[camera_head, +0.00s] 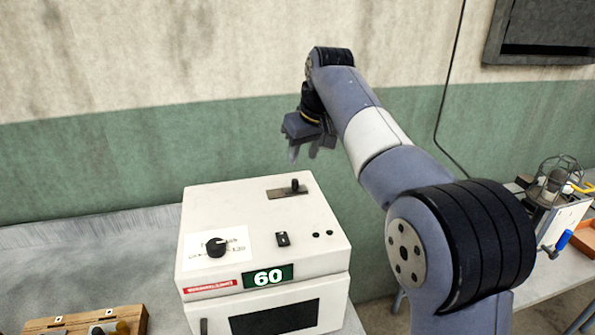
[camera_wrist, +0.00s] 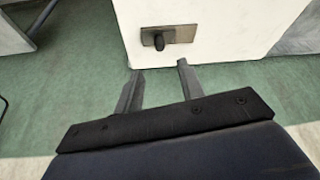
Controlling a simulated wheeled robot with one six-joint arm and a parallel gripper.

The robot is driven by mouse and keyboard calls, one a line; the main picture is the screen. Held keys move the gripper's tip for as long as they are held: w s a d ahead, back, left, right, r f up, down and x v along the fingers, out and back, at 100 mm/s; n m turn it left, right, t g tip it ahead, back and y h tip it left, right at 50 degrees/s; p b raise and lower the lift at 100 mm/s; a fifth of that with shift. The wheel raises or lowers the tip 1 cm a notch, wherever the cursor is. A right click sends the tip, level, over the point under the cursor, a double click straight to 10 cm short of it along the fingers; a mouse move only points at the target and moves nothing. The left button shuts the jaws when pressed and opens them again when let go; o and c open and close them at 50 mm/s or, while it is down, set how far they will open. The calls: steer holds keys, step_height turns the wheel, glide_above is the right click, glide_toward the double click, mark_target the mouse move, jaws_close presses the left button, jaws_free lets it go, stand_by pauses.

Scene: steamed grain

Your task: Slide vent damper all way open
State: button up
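The vent damper is a small black knob (camera_head: 295,185) on a dark metal plate (camera_head: 279,193) set in the top of a white box-shaped steamer (camera_head: 230,202). In the head view the knob stands toward the right end of the plate. In the wrist view the knob (camera_wrist: 159,41) is toward the left end of the plate (camera_wrist: 180,34). My gripper (camera_head: 304,154) is above and behind the box, pointing down. In the wrist view its two fingers (camera_wrist: 157,68) are apart with nothing between them, and the knob lies just beyond the tips.
A wooden case (camera_head: 95,322) lies at the front left. A lantern-like caged device (camera_head: 553,185) stands on the right bench.

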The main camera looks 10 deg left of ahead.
mark_target(295, 180)
steer(key=x, duration=0.9)
steer(key=shift+a+f+p, duration=0.15)
steer(key=shift+f+p, duration=0.15)
steer(key=shift+f, duration=0.05)
jaws_close()
